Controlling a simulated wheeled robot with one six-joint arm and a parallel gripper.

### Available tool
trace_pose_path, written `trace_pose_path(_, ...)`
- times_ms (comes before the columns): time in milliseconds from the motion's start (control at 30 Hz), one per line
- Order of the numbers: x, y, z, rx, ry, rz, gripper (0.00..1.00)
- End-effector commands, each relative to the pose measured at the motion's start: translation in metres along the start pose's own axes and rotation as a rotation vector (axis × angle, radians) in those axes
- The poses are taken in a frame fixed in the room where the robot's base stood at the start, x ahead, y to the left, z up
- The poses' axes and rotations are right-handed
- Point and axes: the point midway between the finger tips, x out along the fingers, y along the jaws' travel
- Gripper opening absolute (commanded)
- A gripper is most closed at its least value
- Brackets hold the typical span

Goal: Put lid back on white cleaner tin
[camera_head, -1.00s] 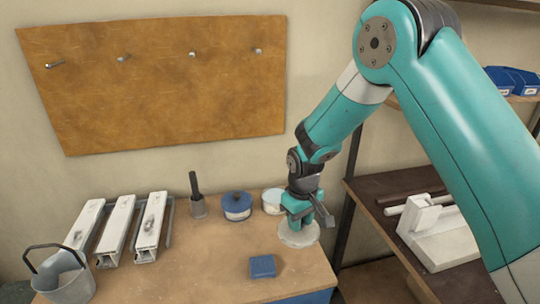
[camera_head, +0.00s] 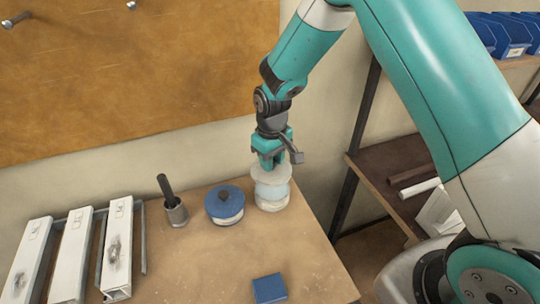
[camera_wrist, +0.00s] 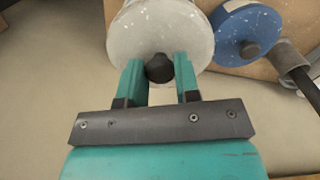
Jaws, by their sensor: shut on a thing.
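The pale lid (camera_head: 271,172) is a round disc with a dark knob (camera_wrist: 159,68), and it also shows in the wrist view (camera_wrist: 160,25). My gripper (camera_head: 268,160) is shut on the knob, one finger on each side. The lid is level over the white cleaner tin (camera_head: 271,203), which has a pale blue band and stands at the bench's back right. In the head view the lid overlaps the tin's top; whether it touches the rim cannot be told. In the wrist view the lid hides the tin.
A blue-lidded tin (camera_head: 225,204) stands just left of the white tin. A brush in a grey cup (camera_head: 176,213) and white profiles (camera_head: 117,250) are further left. A blue box (camera_head: 269,289) lies at the front. The bench (camera_head: 210,265) is clear between them.

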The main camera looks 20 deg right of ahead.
Motion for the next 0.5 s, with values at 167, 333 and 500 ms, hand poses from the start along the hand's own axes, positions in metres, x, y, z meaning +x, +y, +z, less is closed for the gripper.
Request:
trace_pose_path(167, 0.018, 0.001, 0.001, 0.002, -0.001, 0.0, 0.07)
trace_pose_path(333, 0.036, 0.001, 0.001, 0.002, 0.0, 0.0, 0.07)
trace_pose_path(500, 0.051, 0.001, 0.0, 0.002, 0.0, 0.0, 0.07)
